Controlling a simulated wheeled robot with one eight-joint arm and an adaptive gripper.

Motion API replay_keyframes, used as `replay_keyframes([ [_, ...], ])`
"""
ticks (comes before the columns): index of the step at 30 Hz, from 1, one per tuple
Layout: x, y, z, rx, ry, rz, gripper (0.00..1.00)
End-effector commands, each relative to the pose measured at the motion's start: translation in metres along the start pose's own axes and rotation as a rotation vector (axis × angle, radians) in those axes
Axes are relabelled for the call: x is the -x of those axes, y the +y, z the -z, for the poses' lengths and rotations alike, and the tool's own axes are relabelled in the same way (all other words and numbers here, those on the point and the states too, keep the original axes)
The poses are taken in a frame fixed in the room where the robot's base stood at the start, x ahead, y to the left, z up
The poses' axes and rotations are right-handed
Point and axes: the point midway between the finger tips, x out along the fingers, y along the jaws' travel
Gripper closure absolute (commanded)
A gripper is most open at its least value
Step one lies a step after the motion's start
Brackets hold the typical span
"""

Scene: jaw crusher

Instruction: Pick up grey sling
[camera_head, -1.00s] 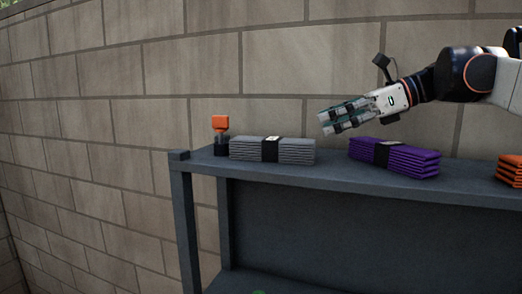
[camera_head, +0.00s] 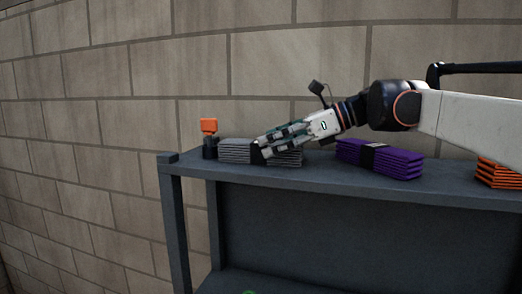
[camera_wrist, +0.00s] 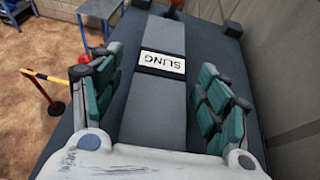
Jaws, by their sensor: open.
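The grey sling (camera_head: 237,148) is a folded stack with a dark band, lying on the top of the dark shelf near its left end. In the wrist view the grey sling (camera_wrist: 153,112) runs lengthwise between the fingers, with a white label reading SLING on its band. My gripper (camera_head: 262,150) reaches in from the right, tilted down, and covers part of the sling in the head view. In the wrist view my gripper (camera_wrist: 158,92) is open, with teal finger pads on both sides of the sling. I see gaps between the pads and the sling.
A purple sling (camera_head: 395,161) lies to the right on the shelf (camera_head: 330,181), below my arm. Orange slings (camera_head: 497,174) lie farther right. A dark object with an orange top (camera_head: 209,127) stands left of the grey sling. A block wall (camera_head: 120,120) stands behind.

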Motion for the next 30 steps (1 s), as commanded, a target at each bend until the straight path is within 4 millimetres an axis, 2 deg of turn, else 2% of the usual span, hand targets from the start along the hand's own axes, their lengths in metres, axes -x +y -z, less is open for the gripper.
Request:
replay_keyframes([
  [5,-0.024,0.000,0.000,0.000,0.000,-0.002,0.31],
  [12,-0.026,0.000,0.001,-0.001,0.000,0.001,0.31],
  [18,-0.026,0.000,0.001,0.000,0.000,0.001,0.76],
  [21,-0.026,0.000,0.001,0.000,0.000,0.000,0.94],
  [30,-0.025,0.000,-0.001,0.000,-0.001,0.000,0.94],
])
